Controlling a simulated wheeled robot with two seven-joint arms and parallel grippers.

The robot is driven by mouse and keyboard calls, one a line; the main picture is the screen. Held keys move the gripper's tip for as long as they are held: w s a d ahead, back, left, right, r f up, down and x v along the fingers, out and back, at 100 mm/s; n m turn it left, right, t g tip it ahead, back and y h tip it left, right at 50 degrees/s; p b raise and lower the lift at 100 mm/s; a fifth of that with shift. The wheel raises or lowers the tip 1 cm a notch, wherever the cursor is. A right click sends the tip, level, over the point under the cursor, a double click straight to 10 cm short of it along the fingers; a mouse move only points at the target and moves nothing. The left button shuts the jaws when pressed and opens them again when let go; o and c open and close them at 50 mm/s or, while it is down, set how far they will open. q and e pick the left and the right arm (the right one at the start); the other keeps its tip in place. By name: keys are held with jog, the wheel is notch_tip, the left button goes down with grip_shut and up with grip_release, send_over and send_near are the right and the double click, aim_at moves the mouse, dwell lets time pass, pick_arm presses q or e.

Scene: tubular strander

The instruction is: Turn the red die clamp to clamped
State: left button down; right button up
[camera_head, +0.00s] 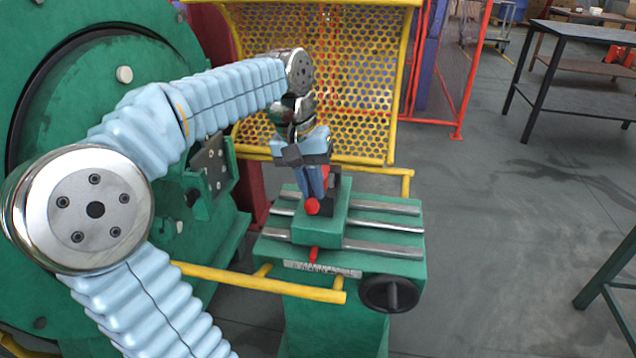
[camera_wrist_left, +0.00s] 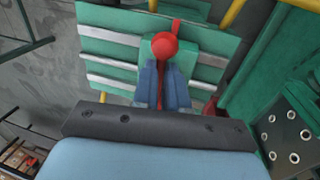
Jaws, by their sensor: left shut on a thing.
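The red die clamp shows in the head view as a red ball knob (camera_head: 312,207) on the green die carriage (camera_head: 318,232). In the left wrist view the red knob (camera_wrist_left: 164,45) sits at the tips of my gripper. My left gripper (camera_head: 314,194) points down from above, its blue fingers shut on the clamp's handle beside the knob. The fingers also show in the left wrist view (camera_wrist_left: 163,80). They hide most of the handle. My right gripper is not in view.
The carriage sits on steel rails (camera_head: 384,248) with a ruler scale (camera_head: 322,269) and red pointer (camera_head: 314,254) in front. A black handwheel (camera_head: 390,294) and yellow bar (camera_head: 258,283) are nearer. A yellow mesh guard (camera_head: 362,85) stands behind.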

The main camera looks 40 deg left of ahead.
pick_arm(q)
jog(key=shift+s+d+f, duration=0.15)
jog(key=c, duration=1.2)
grip_release()
jog(key=shift+o, duration=0.2)
notch_tip(320, 180, up, 14)
jog(key=s+a+p, duration=0.1)
jog(key=a+p, duration=0.1)
jog(key=shift+s+a+f, duration=0.15)
jog(key=shift+s+a, duration=0.05)
